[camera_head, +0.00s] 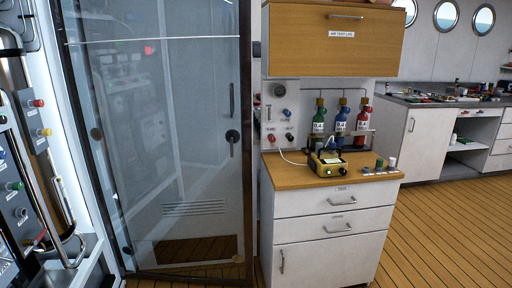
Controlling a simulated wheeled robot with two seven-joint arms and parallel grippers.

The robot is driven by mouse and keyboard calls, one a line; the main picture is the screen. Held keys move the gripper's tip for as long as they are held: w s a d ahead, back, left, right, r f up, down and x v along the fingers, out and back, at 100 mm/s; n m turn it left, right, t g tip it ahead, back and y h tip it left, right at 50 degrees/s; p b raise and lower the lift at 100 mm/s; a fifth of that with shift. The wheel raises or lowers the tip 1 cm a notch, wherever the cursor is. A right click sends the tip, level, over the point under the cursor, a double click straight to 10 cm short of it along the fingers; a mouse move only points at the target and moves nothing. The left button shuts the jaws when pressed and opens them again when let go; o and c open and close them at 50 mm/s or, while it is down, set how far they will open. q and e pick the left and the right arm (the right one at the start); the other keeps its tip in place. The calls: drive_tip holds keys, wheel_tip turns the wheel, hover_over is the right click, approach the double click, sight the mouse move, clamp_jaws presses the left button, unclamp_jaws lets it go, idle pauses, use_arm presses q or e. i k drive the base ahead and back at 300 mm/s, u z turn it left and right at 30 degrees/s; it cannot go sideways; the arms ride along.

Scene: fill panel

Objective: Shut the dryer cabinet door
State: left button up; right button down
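A tall glass door (165,130) in a thin dark frame fills the left-middle of the head view. It looks like the dryer cabinet door. A dark vertical handle (232,100) and a round black knob (232,137) are near its right edge. Reflections show in the glass, along with a slotted vent (194,208) low down. I cannot tell from this view how far the door stands from its frame. No label on it is readable. Neither of my grippers is in view.
Right of the door stands a white drawer unit (335,225) with a wooden top, small gas bottles (340,122) and a yellow device (326,163). A control panel with pipes (25,170) is close on the left. The plank floor (440,235) is clear at right.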

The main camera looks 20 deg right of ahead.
sight(245, 5)
drive_tip(key=z, duration=0.85)
drive_tip(key=i, duration=1.75)
drive_tip(key=u, duration=0.4)
